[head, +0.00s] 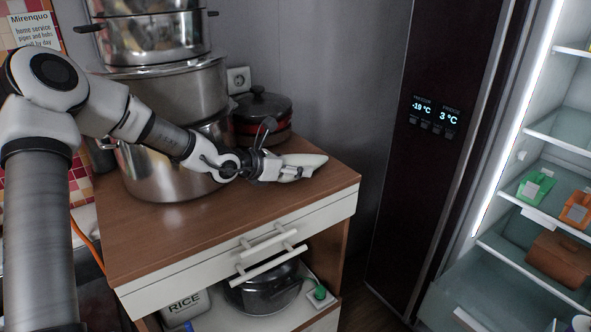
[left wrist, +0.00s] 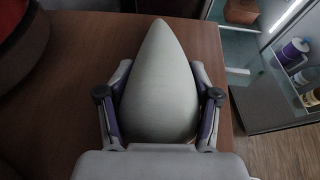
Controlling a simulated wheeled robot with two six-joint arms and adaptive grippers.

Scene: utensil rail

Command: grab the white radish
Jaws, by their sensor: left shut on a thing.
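The white radish (left wrist: 160,85) is a pale, pointed cone between the two fingers of my left gripper (left wrist: 159,105) in the left wrist view. The fingers are shut on its sides, and its tip points away from the palm. In the head view the white radish (head: 307,161) juts to the right from my left gripper (head: 283,170), over the wooden top of the cabinet (head: 190,225). I cannot tell whether it touches the surface. Its rear end is hidden by the gripper. My right gripper is not in view.
Stacked steel pots (head: 165,85) stand behind and left of the gripper. A dark lidded pot with a red band (head: 262,115) stands at the back by the wall. The open fridge (head: 545,190) is at the right. The front of the cabinet top is clear.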

